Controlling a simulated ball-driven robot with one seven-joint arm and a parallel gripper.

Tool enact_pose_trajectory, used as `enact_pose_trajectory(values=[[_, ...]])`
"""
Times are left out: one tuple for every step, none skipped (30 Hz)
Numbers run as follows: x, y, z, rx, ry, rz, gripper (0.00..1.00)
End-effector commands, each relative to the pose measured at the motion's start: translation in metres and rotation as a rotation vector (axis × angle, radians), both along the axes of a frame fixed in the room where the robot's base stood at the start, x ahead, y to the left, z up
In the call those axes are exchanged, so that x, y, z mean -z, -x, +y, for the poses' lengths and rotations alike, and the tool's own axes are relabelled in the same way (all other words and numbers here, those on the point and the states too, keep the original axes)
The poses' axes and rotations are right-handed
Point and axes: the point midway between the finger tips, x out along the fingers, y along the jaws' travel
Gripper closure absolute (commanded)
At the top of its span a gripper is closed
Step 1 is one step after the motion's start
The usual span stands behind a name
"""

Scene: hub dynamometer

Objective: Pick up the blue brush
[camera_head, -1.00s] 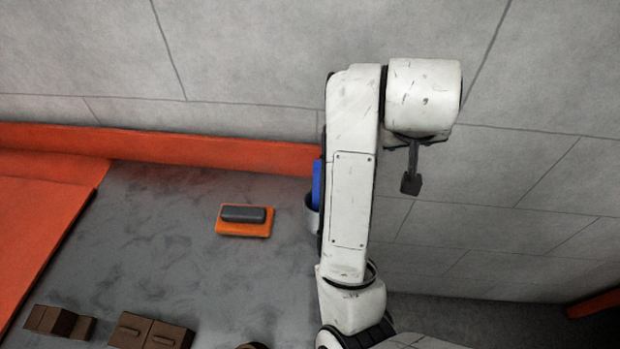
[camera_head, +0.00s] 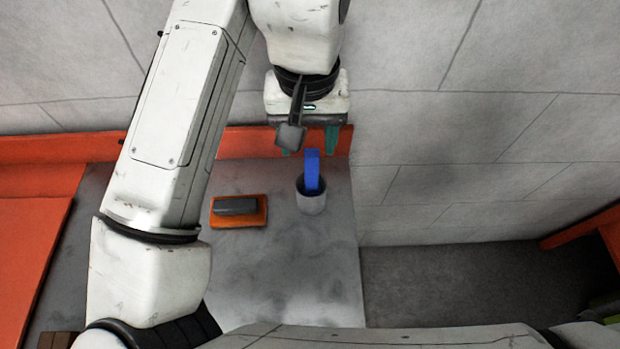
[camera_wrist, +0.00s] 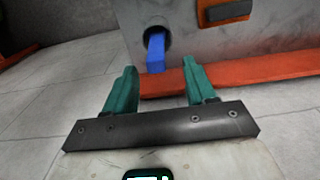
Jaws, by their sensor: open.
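The blue brush (camera_head: 312,173) stands upright in a light grey cup (camera_head: 310,199) near the right edge of the grey worktop. Only its upper part shows; the rest is hidden inside the cup. In the wrist view the blue brush (camera_wrist: 156,53) sticks out of the cup (camera_wrist: 155,34) beyond the fingertips, between them from side to side. My gripper (camera_head: 308,152) is open and empty, above and behind the brush in the head view. Its green fingers (camera_wrist: 158,80) are well apart and do not appear to touch the brush.
An orange block with a dark grey top (camera_head: 238,210) lies left of the cup. An orange ledge (camera_head: 240,143) runs along the worktop's back edge, below the grey wall. The worktop in front of the cup is clear. Right of the worktop's edge is lower dark floor.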

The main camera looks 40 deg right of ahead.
Motion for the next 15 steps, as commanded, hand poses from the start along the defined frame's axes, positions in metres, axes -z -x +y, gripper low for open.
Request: enact_pose_trajectory(values=[[0.008, 0.0, 0.0, -0.002, 0.003, 0.001, 0.45], [0.011, 0.0, 0.0, -0.002, 0.003, 0.001, 0.45], [0.015, 0.0, 0.0, -0.002, 0.003, 0.0, 0.45], [0.017, 0.0, 0.0, -0.001, 0.002, -0.001, 0.45], [0.018, 0.0, 0.0, -0.001, 0.002, -0.001, 0.45], [0.02, 0.0, 0.0, -0.001, 0.001, -0.002, 0.45], [0.021, 0.0, -0.001, -0.001, 0.001, -0.002, 0.45], [0.023, 0.0, -0.001, -0.001, 0.001, -0.002, 0.45], [0.027, 0.0, -0.002, -0.001, 0.003, 0.0, 0.45], [0.03, 0.001, -0.003, -0.001, 0.004, 0.0, 0.45], [0.034, 0.001, -0.004, -0.001, 0.004, 0.0, 0.45], [0.04, 0.001, -0.005, 0.0, 0.004, 0.001, 0.45], [0.044, 0.001, -0.006, -0.001, 0.005, 0.0, 0.45], [0.049, 0.001, -0.007, -0.001, 0.004, 0.001, 0.45], [0.054, 0.001, -0.007, -0.002, 0.004, 0.0, 0.45]])
